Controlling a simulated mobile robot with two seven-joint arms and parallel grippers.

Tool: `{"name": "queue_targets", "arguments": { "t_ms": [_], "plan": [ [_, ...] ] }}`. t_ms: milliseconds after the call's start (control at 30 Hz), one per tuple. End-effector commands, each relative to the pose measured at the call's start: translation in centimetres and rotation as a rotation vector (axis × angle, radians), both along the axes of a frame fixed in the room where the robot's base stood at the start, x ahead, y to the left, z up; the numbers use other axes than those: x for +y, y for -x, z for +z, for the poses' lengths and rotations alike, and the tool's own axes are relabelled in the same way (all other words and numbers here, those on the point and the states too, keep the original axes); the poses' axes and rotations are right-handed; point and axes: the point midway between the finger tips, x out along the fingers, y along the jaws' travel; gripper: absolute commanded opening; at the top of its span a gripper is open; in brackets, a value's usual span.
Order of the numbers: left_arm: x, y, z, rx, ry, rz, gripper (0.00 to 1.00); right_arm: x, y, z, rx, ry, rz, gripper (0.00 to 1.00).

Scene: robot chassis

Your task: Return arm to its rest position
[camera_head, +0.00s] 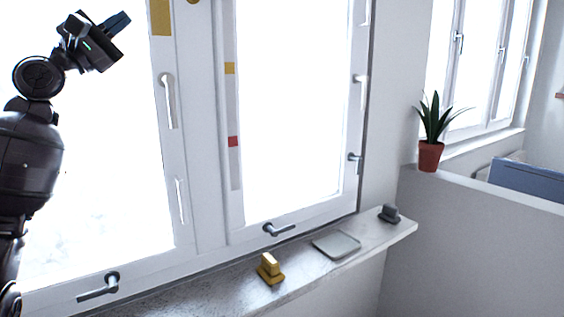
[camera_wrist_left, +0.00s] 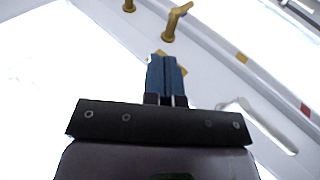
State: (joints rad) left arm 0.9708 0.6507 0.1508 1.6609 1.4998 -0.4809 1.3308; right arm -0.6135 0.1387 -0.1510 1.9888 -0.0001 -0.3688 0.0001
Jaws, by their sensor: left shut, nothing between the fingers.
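My left arm comes in at the left of the head view and is raised in front of the window. Its gripper (camera_head: 118,22) is at the top left, high above the sill, with its blue fingers together. In the left wrist view the two blue fingers (camera_wrist_left: 165,78) lie side by side, shut, with nothing between them. Behind them are the white window frame and a gold handle (camera_wrist_left: 174,20). The fingers look close to the frame in that view, but I cannot tell whether they touch it. My right gripper is not in view.
The stone sill (camera_head: 215,290) holds a yellow object (camera_head: 269,270), a pale square dish (camera_head: 336,244) and a dark grey object (camera_head: 389,213). Window handles (camera_head: 167,101) stick out from the frames. A potted plant (camera_head: 430,155) stands on a low wall at the right.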

Motion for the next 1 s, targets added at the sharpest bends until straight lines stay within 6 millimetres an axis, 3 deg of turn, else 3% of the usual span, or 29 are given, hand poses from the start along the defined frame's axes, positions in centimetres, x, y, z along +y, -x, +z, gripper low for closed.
{"name": "queue_targets", "arguments": {
  "t_ms": [167, 433, 533, 667, 833, 1000],
  "plan": [
    [0.1, -0.1, 0.0, -0.078, -0.087, 0.104, 0.0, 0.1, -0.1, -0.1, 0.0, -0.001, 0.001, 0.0],
    [-0.5, -0.3, 0.0, -0.336, -0.431, 0.53, 0.0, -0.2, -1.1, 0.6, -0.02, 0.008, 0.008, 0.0],
    [-1.1, -0.9, -1.9, -0.407, -0.579, 0.684, 0.0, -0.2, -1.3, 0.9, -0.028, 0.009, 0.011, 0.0],
    [-1.8, -2.3, -7.2, -0.462, -0.796, 0.864, 0.0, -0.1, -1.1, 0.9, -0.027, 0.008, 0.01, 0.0],
    [-2.3, -3.6, -17.0, -0.49, -1.1, 1.036, 0.0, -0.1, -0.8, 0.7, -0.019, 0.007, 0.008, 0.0],
    [-2.4, -3.3, -27.1, -0.492, -1.37, 1.117, 0.0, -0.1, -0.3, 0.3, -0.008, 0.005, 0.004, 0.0]
  ]
}}
